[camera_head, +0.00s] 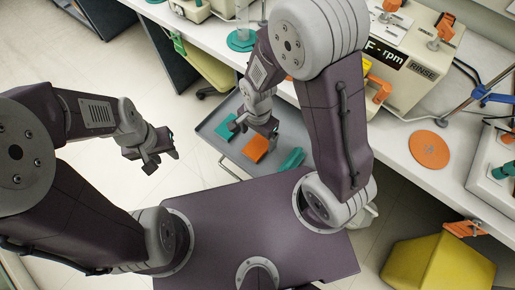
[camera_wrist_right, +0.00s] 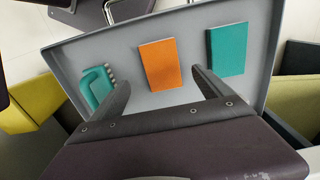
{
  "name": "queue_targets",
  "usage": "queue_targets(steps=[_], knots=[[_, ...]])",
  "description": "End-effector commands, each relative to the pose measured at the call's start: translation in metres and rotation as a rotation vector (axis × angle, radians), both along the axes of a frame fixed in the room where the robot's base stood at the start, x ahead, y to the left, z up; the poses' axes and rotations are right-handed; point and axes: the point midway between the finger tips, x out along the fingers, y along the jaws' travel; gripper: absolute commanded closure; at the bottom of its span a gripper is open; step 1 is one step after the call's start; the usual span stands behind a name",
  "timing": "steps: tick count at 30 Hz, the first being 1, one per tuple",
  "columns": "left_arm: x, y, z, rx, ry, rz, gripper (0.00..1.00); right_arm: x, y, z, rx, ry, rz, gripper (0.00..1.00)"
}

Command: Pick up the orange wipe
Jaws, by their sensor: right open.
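The orange wipe (camera_wrist_right: 159,63) is a flat rectangle lying on a grey tray (camera_wrist_right: 100,38), between two teal items. In the head view the orange wipe (camera_head: 255,149) lies just below my right gripper (camera_head: 256,131). In the right wrist view my right gripper (camera_wrist_right: 158,82) is open, with one finger to each side of the wipe's near end and nothing between them. Whether the fingers are down at tray height is unclear. My left gripper (camera_head: 160,156) hangs over the floor to the left, away from the tray; its jaw gap is unclear.
A flat teal rectangle (camera_wrist_right: 227,49) lies close to the right finger. A teal item with a handle-like loop (camera_wrist_right: 97,85) lies by the left finger. The tray has a raised rim. A white bench with equipment (camera_head: 410,45) and a yellow bin (camera_head: 440,262) stand to the right.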

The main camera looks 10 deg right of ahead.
Motion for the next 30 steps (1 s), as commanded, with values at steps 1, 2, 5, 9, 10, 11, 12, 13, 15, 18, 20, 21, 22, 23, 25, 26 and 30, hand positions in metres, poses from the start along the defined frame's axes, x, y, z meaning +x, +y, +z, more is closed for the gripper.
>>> queue_targets(steps=[1, 2, 5, 9, 10, 11, 12, 13, 15, 18, 20, 21, 22, 23, 25, 26, 30], knots=[[0.0, 0.0, -0.008, 0.0, 0.0, 0.0, 0.64, -0.001, -0.001, -0.014, -0.001, 0.005, 0.0, 0.11], [0.0, 0.0, -0.01, 0.0, 0.0, 0.0, 0.64, -0.001, 0.0, -0.017, -0.001, 0.003, 0.0, 0.11], [0.0, 0.0, -0.009, 0.0, 0.0, 0.0, 0.64, 0.0, 0.0, -0.02, 0.0, 0.002, 0.001, 0.11], [0.0, 0.0, -0.022, 0.0, 0.0, 0.0, 0.64, 0.002, 0.0, -0.043, -0.001, 0.003, 0.001, 0.11], [0.0, 0.0, -0.025, 0.0, 0.001, 0.0, 0.64, 0.003, 0.0, -0.049, -0.001, 0.003, 0.001, 0.11], [0.0, 0.0, -0.028, 0.0, 0.001, 0.0, 0.64, 0.004, 0.0, -0.054, -0.001, 0.003, 0.001, 0.11], [0.0, 0.0, -0.03, 0.0, 0.001, 0.0, 0.64, 0.004, 0.0, -0.06, -0.001, 0.003, 0.001, 0.11], [0.0, 0.0, -0.031, 0.0, 0.001, 0.0, 0.64, 0.004, 0.0, -0.064, -0.002, 0.002, 0.001, 0.11], [0.0, 0.0, -0.033, 0.0, 0.001, 0.0, 0.64, 0.004, 0.0, -0.07, -0.002, 0.001, 0.0, 0.11], [0.0, 0.0, -0.032, 0.0, 0.001, 0.0, 0.64, 0.005, 0.0, -0.071, -0.001, -0.001, 0.0, 0.11], [0.0, 0.0, -0.031, 0.0, 0.001, 0.0, 0.64, 0.005, 0.0, -0.07, -0.001, -0.001, 0.0, 0.11], [0.0, 0.0, -0.031, 0.0, 0.001, 0.0, 0.64, 0.005, 0.0, -0.07, -0.001, -0.001, 0.0, 0.11], [0.0, 0.0, -0.031, 0.0, 0.001, 0.0, 0.64, 0.005, 0.0, -0.07, -0.001, -0.001, 0.0, 0.11], [0.0, 0.0, -0.031, 0.0, 0.001, 0.0, 0.64, 0.005, 0.0, -0.07, -0.001, -0.001, 0.0, 0.16], [0.0, 0.0, -0.031, 0.0, 0.001, 0.0, 0.64, 0.005, 0.0, -0.07, -0.001, -0.001, 0.0, 0.36], [0.0, 0.0, -0.031, 0.0, 0.001, 0.0, 0.64, 0.005, 0.0, -0.07, -0.001, -0.001, 0.0, 0.44], [0.0, 0.0, -0.031, 0.0, 0.001, 0.0, 0.64, 0.004, 0.0, -0.07, -0.001, -0.001, 0.001, 0.76]])
